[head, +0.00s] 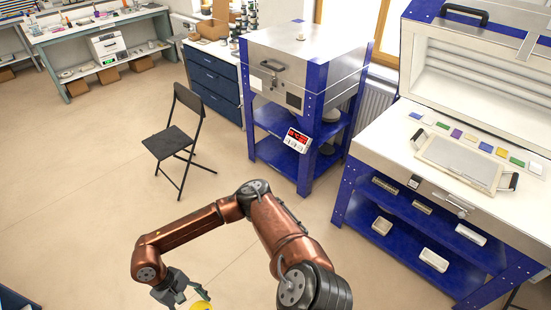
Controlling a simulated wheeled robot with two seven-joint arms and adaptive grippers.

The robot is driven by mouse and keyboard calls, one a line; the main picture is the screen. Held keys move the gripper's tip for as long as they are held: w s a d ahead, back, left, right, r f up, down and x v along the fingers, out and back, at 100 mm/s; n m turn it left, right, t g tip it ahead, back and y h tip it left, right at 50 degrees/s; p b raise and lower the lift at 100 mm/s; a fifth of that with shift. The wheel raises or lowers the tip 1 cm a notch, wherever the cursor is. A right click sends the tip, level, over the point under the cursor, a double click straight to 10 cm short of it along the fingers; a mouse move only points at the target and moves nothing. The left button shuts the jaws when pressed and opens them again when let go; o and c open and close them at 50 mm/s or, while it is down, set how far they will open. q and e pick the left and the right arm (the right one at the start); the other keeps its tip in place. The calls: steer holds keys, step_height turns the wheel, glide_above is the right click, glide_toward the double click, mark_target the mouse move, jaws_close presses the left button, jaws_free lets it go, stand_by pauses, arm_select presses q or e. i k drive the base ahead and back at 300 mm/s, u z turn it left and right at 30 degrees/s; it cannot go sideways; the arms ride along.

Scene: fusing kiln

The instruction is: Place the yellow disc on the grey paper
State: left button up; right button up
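One copper-coloured arm, which I take to be my right, rises from the bottom centre and bends left. Its dark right gripper (185,296) is at the bottom edge, left of centre. A yellow disc (201,305) shows right at its fingers and is cut by the frame edge. Whether the fingers grip it is not clear. A pale grey sheet (460,157), possibly the grey paper, lies in a framed tray with dark handles on the open kiln at the right. The gripper is far from that sheet. My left gripper is not in view.
A row of small coloured pieces (485,146) lies behind the tray, under the raised kiln lid (478,72). A closed kiln (305,60) on a blue stand is at the centre back. A black chair (172,140) stands left of it. Open floor (75,200) lies at the left.

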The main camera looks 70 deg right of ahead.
mark_target(461, 160)
steer(key=z, duration=3.1)
steer(key=i, duration=1.45)
steer(key=z, duration=0.05)
